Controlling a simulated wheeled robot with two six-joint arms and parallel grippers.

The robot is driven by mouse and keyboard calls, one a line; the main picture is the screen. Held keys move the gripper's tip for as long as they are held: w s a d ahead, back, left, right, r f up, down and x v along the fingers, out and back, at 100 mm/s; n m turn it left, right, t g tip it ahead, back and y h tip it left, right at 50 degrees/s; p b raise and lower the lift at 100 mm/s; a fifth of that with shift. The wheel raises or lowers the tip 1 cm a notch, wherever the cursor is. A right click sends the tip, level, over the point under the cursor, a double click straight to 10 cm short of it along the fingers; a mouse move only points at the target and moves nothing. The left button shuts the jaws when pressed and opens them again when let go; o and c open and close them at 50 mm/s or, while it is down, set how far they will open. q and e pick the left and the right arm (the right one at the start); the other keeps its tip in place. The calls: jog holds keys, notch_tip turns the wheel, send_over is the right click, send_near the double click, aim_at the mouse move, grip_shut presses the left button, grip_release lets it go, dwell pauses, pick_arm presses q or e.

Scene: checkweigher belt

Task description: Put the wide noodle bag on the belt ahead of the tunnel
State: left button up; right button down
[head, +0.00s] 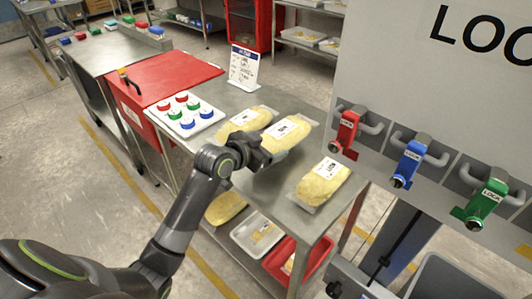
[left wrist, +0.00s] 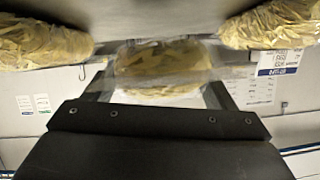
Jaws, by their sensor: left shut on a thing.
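Several noodle bags with clear wrap and white labels lie on a steel table. My left gripper (head: 255,153) is shut on the middle noodle bag (head: 290,130), at its near left end. In the left wrist view this bag (left wrist: 165,62) sits between the two fingers, with another bag on each side. In the head view, one bag (head: 245,120) lies behind the gripper and another (head: 324,181) lies apart at the front right. I cannot tell whether the held bag is lifted off the table. The belt and tunnel are not in view. My right gripper is not in view.
The steel table (head: 262,188) also bears a printed sign (head: 243,68) and a white tray (head: 204,120) of coloured caps. A red box (head: 163,80) stands behind it at left. A grey panel with red, blue and green locked handles (head: 408,164) rises at right. Bins sit below.

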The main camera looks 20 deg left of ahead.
pick_arm(q)
jog(key=shift+f, duration=1.9)
jog(key=o, duration=0.9)
jog(key=shift+f, duration=0.3)
jog(key=o, duration=0.4)
jog(key=shift+o, duration=0.2)
jog(key=shift+r, duration=0.15)
